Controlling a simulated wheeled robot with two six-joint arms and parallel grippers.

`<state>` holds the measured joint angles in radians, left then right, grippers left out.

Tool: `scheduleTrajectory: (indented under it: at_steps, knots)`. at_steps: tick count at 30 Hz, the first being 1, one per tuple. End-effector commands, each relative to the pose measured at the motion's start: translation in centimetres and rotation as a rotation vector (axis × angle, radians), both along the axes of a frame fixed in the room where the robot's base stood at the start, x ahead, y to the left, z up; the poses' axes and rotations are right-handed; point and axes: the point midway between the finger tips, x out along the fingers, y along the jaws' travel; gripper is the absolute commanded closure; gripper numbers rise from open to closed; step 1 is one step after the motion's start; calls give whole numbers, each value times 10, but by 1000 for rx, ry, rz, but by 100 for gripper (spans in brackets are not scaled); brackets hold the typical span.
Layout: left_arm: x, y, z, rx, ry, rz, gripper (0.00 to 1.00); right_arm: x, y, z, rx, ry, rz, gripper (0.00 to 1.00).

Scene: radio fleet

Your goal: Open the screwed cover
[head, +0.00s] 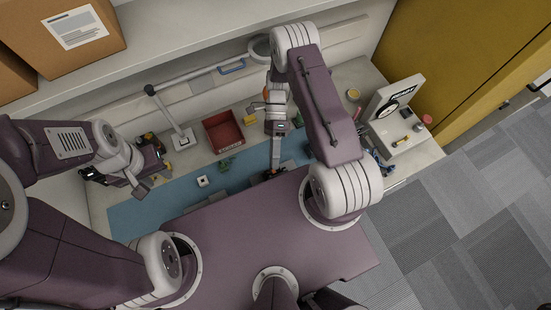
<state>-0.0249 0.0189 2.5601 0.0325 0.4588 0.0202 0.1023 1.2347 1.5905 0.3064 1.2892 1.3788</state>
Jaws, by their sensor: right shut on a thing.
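My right gripper (273,172) points down at the near part of the blue mat (130,218). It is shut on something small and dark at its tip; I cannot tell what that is. A grey, flat object (205,201) lies on the mat near my body, partly hidden by it. No screwed cover can be made out clearly. My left gripper (154,180) hangs above the left end of the mat, its fingers apart and seemingly empty.
A red bin (222,118) stands behind the mat. A lamp stand (182,137) rises at the back left. A white instrument with a dial (405,97) stands at the right.

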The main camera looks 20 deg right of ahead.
Motion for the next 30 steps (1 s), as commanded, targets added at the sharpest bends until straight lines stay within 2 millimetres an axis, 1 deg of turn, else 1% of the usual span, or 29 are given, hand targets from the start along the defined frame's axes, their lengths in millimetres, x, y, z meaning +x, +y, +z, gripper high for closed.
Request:
scheduleTrajectory:
  at_steps: [1, 9, 10, 12, 30]
  knots:
    - [0, 0, -2, 0, 0, 0, 64, 3, -2, -8, -9, -22, 5, 100]
    - [0, 0, -2, 0, 0, 0, 64, 2, -3, -8, -10, -21, 7, 100]
    - [0, 0, -2, 0, 0, 0, 64, 2, -3, -8, -10, -21, 7, 86]
    - [0, 0, -2, 0, 0, 0, 64, 2, -3, -8, -9, -20, 7, 71]
    - [0, 0, -1, 0, 0, 0, 64, 1, -2, -5, -9, -15, 5, 71]
